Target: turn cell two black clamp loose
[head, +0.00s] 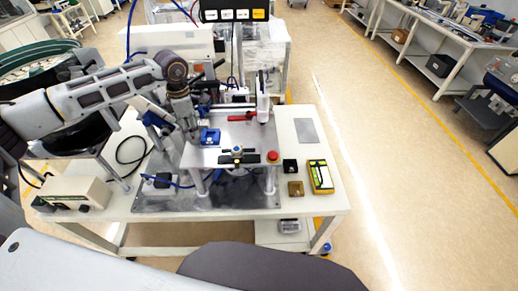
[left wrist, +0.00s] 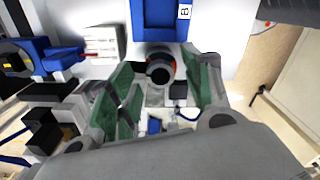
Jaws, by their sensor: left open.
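My left gripper (head: 193,134) is over the left part of the grey raised plate (head: 190,158), beside a blue fixture (head: 211,137). In the left wrist view the left gripper (left wrist: 158,85) is open, its green-padded fingers apart. A round black knob-like part (left wrist: 160,69) with an orange edge shows between or just beyond the fingertips; I cannot tell whether they touch it, or whether it is the black clamp. The blue fixture (left wrist: 160,18) with a letter label is just beyond it.
A red-handled part (head: 242,117) and an upright white post (head: 262,104) stand at the back of the plate. A red button (head: 273,156) is at its right. A yellow-black device (head: 320,176) and small blocks (head: 295,188) lie on the white table (head: 120,208).

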